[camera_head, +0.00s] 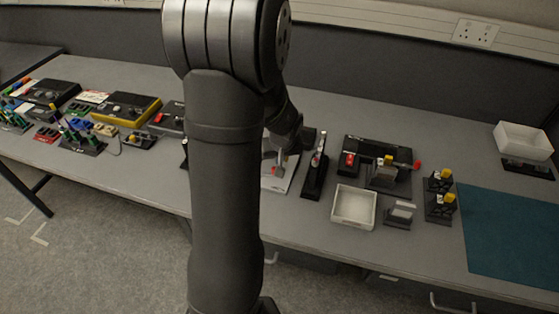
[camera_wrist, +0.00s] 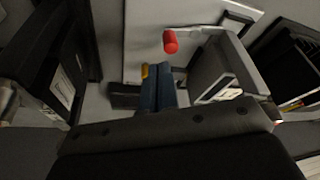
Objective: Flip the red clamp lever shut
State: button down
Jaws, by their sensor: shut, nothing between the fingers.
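A red lever grip (camera_wrist: 170,41), a short cylinder, shows near the top middle of the wrist view. It is next to a pale grey metal clamp body (camera_wrist: 212,62) over a white plate (camera_wrist: 145,35). In the head view a small red part (camera_head: 276,170) shows at the white plate (camera_head: 282,182), partly behind my arm. My gripper (camera_wrist: 158,70) is shut and empty, with its fingertips just below the red grip in the wrist picture. I cannot tell whether they touch it. In the head view my fingers are not clearly visible.
A black upright stand (camera_head: 315,176) is just right of the white plate. Farther right are a white tray (camera_head: 354,206), a black fixture with red parts (camera_head: 378,152) and yellow-topped blocks (camera_head: 440,200). A dark box-like object (camera_wrist: 48,60) fills the wrist view's left side. The teal mat (camera_head: 510,235) is clear.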

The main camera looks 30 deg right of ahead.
jog(key=v, duration=0.7)
jog(key=shift+a+r, duration=0.25)
jog(key=shift+a, duration=0.05)
jog(key=x, duration=0.6)
jog(key=shift+w+d, duration=0.1)
jog(key=shift+d, duration=0.1)
jog(key=n, duration=0.2)
jog(key=w+n+y, duration=0.1)
jog(key=w+n, duration=0.1)
jog(key=n, duration=0.1)
jog(key=shift+w+a+n+y, duration=0.1)
jog(key=shift+a+n+y, duration=0.2)
jog(key=shift+a+y, duration=0.1)
jog(key=shift+w+r+n+g+y, duration=0.2)
jog(key=shift+r+n+y, duration=0.2)
jog(key=shift+r+n, duration=0.85)
jog(key=shift+w+r+n+g+y, duration=0.15)
jog(key=shift+r+n+y, duration=0.25)
jog(key=shift+r+n, duration=0.85)
